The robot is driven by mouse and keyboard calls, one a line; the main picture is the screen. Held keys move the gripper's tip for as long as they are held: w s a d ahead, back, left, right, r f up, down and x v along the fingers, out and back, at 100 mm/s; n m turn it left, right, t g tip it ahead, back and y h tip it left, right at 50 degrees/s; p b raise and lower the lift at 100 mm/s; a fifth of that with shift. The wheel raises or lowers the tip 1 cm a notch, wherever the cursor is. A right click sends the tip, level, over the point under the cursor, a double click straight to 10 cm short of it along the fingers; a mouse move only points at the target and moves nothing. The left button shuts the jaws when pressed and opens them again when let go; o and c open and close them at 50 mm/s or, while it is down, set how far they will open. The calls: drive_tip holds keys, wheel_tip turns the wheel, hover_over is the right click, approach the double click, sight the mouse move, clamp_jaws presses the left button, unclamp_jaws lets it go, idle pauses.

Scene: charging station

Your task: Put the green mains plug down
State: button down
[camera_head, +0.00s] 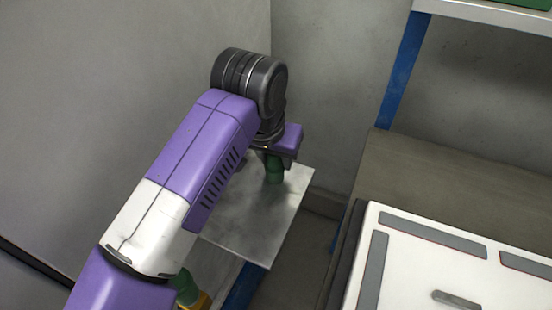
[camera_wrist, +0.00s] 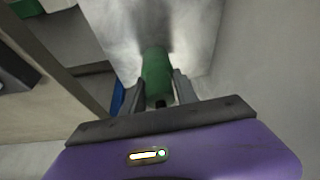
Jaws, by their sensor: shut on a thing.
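The green mains plug (camera_wrist: 156,74) is between the two fingers of my gripper (camera_wrist: 158,92) in the wrist view, and the fingers are shut on it. In the head view the green plug (camera_head: 275,168) shows just below my gripper (camera_head: 270,155), over the far part of a grey metal tabletop (camera_head: 255,218). I cannot tell whether the plug touches the tabletop. My arm hides the left part of the tabletop.
Another green thing (camera_head: 186,287) with a yellow part stands lower left, partly behind my arm. A white panelled box (camera_head: 405,262) is at the lower right. A shelf with a blue post (camera_head: 404,70) stands right. Grey walls close off the back and left.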

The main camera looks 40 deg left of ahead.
drive_tip(key=shift+f, duration=0.2)
drive_tip(key=c, duration=0.9)
unclamp_jaws()
drive_tip(key=shift+r, duration=0.1)
drive_tip(key=shift+c, duration=0.2)
drive_tip(key=p+v, duration=0.1)
drive_tip(key=v, duration=1.1)
drive_tip(key=shift+r, duration=0.25)
